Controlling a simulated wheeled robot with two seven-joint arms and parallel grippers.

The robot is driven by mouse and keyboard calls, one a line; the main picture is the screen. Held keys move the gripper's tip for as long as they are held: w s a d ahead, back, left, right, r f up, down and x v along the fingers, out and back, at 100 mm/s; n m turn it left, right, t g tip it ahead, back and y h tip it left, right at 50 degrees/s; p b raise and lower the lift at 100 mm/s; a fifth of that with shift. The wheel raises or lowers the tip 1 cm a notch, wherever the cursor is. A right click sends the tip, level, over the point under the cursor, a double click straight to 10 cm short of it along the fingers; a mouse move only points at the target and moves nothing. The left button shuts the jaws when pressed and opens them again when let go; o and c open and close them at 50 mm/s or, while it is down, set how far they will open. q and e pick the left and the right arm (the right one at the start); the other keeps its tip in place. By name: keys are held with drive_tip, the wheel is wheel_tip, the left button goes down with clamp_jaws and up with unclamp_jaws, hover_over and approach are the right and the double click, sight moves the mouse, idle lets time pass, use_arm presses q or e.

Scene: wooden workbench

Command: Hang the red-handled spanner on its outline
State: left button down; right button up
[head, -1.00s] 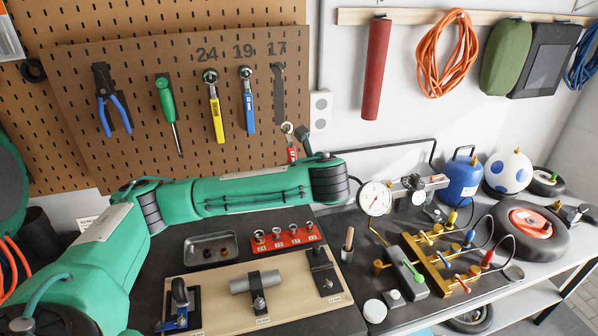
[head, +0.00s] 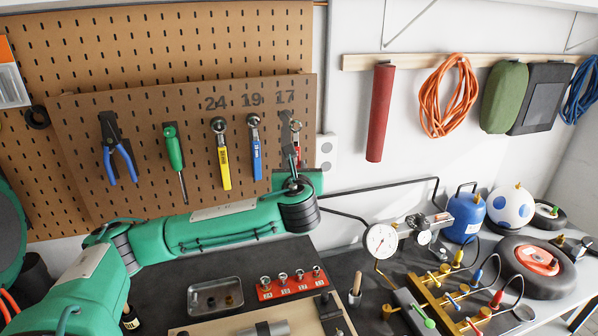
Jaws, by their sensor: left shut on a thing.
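The red-handled spanner (head: 296,127) is upright in front of the dark outline (head: 285,122) under the number 17 on the pegboard panel (head: 140,90). Its ring end is up, and only a little of its red handle shows beside my fingers. My left gripper (head: 293,158) is shut on the spanner from below. The spanner covers much of the outline. I cannot tell whether it touches the board or a peg. My right gripper is not in view.
A yellow spanner (head: 224,160) and a blue spanner (head: 256,152) hang just left, beside a green screwdriver (head: 175,155) and blue pliers (head: 118,155). A white wall socket (head: 326,152) is right of the panel. A socket rail (head: 291,284) and metal tray (head: 215,295) lie below.

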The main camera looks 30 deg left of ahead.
use_arm(q)
drive_tip(key=shift+x, duration=1.2)
drive_tip(key=shift+w+a+f, duration=0.1)
drive_tip(key=shift+w+a, duration=0.75)
drive_tip(key=shift+a, duration=0.3)
drive_tip(key=shift+w+a+f, duration=0.15)
drive_tip(key=shift+w+a, duration=0.65)
drive_tip(key=shift+a, duration=0.35)
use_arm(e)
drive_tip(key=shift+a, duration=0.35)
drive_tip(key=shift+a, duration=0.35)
use_arm(q)
drive_tip(key=c, duration=1.2)
unclamp_jaws()
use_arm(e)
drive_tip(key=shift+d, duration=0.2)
